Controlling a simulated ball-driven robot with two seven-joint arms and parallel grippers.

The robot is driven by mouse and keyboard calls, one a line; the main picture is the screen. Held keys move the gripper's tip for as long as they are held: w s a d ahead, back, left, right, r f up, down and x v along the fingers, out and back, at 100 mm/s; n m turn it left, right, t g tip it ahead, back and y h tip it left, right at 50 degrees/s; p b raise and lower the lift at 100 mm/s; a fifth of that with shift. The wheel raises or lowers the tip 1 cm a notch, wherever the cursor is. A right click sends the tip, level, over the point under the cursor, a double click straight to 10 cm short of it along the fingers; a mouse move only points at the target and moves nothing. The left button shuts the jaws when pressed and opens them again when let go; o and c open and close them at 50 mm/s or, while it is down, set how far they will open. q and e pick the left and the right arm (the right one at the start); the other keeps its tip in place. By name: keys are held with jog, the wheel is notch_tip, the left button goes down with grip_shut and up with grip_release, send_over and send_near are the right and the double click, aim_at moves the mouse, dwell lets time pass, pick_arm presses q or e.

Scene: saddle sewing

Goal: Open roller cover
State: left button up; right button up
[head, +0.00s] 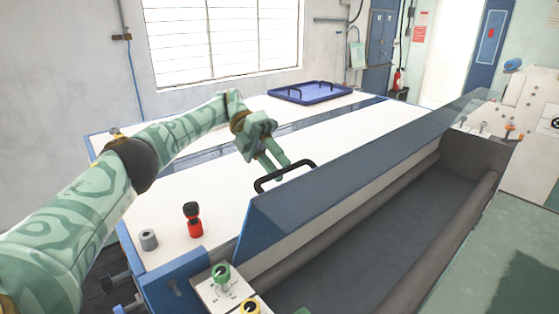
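The roller cover (345,170) is a long blue panel running from the front middle toward the back right. A black bar handle (284,176) stands at its near left end. Below the panel, a dark trough with a long brown-grey roller (455,225) shows. I cannot tell whether a fingertip touches the handle. My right gripper is not in view.
A white table (180,225) holds a red-and-black knob (193,220) and a grey cylinder (148,240). A blue tray (310,92) lies at the back. A white machine block (530,130) stands right.

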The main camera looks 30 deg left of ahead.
pick_arm(q)
jog(key=s+r+b, duration=0.1)
jog(key=r, duration=0.2)
jog(key=s+d+r+b, duration=0.1)
jog(key=r, duration=0.1)
jog(key=s+d+r+b, duration=0.1)
jog(key=s+r, duration=0.1)
jog(key=r, duration=0.1)
jog(key=shift+r, duration=0.3)
jog(key=s+d+r+b, duration=0.3)
jog(key=s+d+r, duration=0.1)
jog(key=s, duration=0.4)
jog(key=shift+d+r, duration=0.25)
jog(key=shift+d, duration=0.05)
jog(key=shift+w, duration=0.1)
